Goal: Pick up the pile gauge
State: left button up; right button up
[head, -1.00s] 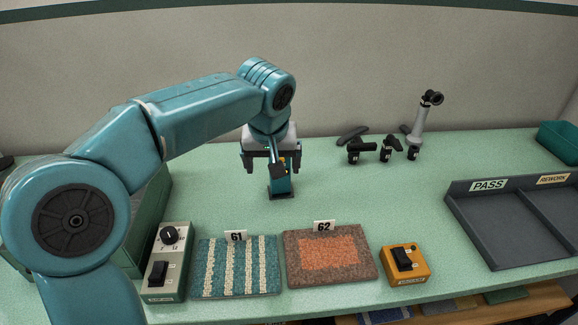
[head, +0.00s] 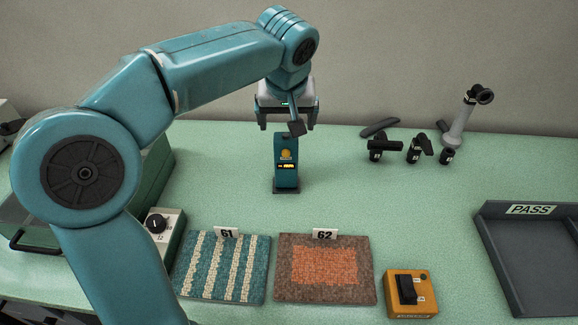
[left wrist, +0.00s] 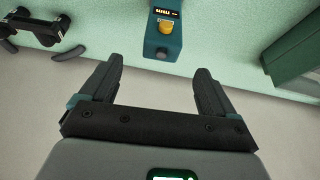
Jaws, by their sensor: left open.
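The pile gauge (head: 287,165) is a small teal upright device with an orange-yellow button, a lit display and a dark foot. It stands on the green table behind the two carpet samples. My left gripper (head: 288,122) is open and empty, above and just behind the gauge in the head view. In the left wrist view the gauge (left wrist: 164,32) shows beyond the open fingertips (left wrist: 158,68), apart from them. My right gripper is not in view.
Carpet samples 61 (head: 222,268) and 62 (head: 325,270) lie in front. An orange switch box (head: 411,294) and a PASS tray (head: 530,245) are at right. Black tools (head: 415,150) and a grey stand (head: 464,118) are behind right. Table around the gauge is clear.

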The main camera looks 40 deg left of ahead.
aim_at(286, 138)
pick_arm(q)
jog(key=x, duration=0.5)
jog(key=shift+w+a+f, duration=0.15)
jog(key=shift+a+f, duration=0.05)
jog(key=shift+f, duration=0.15)
jog(key=shift+s, duration=0.2)
jog(key=shift+f, duration=0.25)
jog(key=x, duration=0.5)
jog(key=shift+s+f, duration=0.1)
jog(key=shift+s, duration=0.05)
jog(key=shift+d, duration=0.15)
jog(key=shift+f, duration=0.1)
